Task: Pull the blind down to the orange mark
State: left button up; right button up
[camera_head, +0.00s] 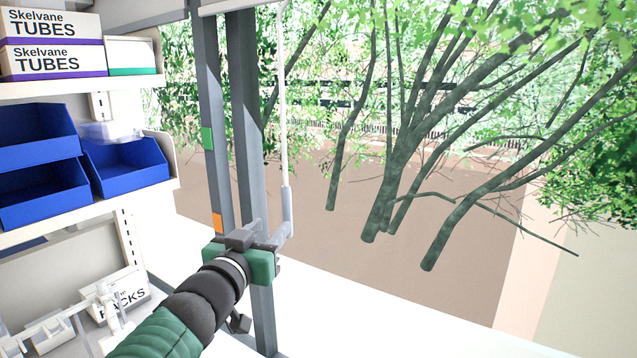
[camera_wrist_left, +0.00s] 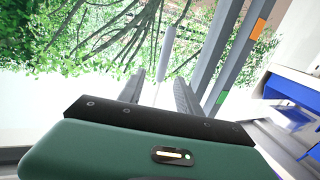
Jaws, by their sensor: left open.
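The white blind's bottom edge (camera_head: 228,5) shows at the top of the head view. A thin pale rod (camera_head: 284,100) hangs from it and ends in a grey handle (camera_head: 287,203). The orange mark (camera_head: 217,222) is on the window post; it also shows in the wrist view (camera_wrist_left: 258,29). My left gripper (camera_head: 272,232) is open at the handle's lower end. In the left wrist view the handle (camera_wrist_left: 166,55) lies between the lines of the two fingers (camera_wrist_left: 160,92); contact cannot be told. My right gripper is not in view.
A green mark (camera_head: 207,138) sits higher on the same post. A dark grey upright (camera_head: 246,100) stands just behind my gripper. Shelves at left hold blue bins (camera_head: 130,165) and tube boxes (camera_head: 50,62). The space right of the handle, before the window, is clear.

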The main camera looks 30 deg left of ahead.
aim_at(290, 199)
pick_arm(q)
jog(key=x, duration=1.4)
jog(key=shift+w+a+r, duration=0.2)
jog(key=shift+a+r, duration=0.05)
jog(key=shift+a, duration=0.2)
jog(key=shift+w+f, duration=0.15)
jog(key=shift+w, duration=0.15)
jog(key=c, duration=0.5)
grip_shut()
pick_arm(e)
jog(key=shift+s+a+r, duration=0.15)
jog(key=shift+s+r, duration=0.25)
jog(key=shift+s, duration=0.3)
